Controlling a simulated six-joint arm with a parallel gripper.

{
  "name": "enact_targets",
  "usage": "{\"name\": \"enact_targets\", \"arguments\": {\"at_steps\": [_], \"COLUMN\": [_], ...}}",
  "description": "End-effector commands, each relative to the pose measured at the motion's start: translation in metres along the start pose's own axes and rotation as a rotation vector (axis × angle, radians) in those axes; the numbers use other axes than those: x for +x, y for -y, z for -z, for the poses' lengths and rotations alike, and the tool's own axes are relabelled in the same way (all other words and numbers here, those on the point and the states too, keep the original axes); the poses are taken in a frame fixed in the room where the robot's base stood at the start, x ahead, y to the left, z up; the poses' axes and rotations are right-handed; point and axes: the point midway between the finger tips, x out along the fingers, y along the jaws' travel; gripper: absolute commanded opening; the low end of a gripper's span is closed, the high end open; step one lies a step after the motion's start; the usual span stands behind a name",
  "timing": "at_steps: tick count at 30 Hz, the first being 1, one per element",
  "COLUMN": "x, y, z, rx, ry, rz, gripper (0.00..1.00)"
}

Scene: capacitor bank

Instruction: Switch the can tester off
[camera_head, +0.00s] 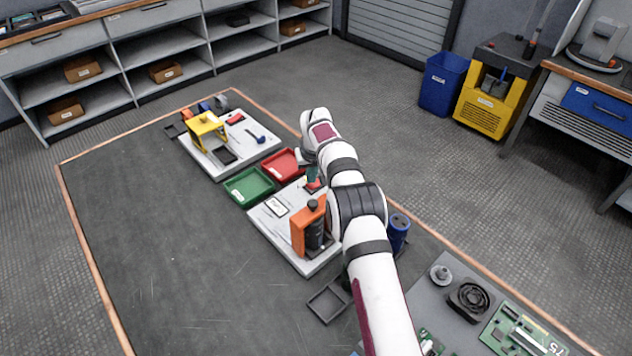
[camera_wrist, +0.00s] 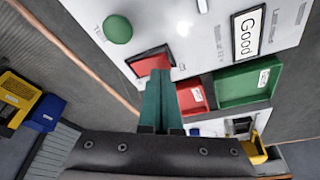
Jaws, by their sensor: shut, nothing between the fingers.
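The can tester (camera_head: 285,243) is a white base panel with an orange stand (camera_head: 302,232) holding a dark cylinder. In the wrist view its panel (camera_wrist: 190,45) carries a round green button or lamp (camera_wrist: 117,29), a red switch (camera_wrist: 145,56) in a dark square frame, and a display reading "Good" (camera_wrist: 248,33). My gripper (camera_wrist: 158,77) has teal fingers closed together with nothing between them. Their tips overlap the lower right part of the red switch in the wrist view. I cannot tell if they touch it. In the head view my gripper (camera_head: 313,175) is over the tester's far end, partly hidden by my arm.
A red tray (camera_head: 284,164) and a green tray (camera_head: 249,185) lie beside the tester. A second white station (camera_head: 253,143) with a yellow stand is farther back. A blue can (camera_head: 398,228) stands right of my arm. The mat at left is clear.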

Motion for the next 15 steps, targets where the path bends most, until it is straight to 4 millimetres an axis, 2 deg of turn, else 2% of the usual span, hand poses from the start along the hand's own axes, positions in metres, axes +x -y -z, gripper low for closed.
{"name": "enact_targets", "arguments": {"at_steps": [15], "x": [0.0079], "y": [0.0001], "z": [-0.0028], "rx": [0.000], "ry": [0.002], "rz": [0.000], "gripper": [0.00]}}
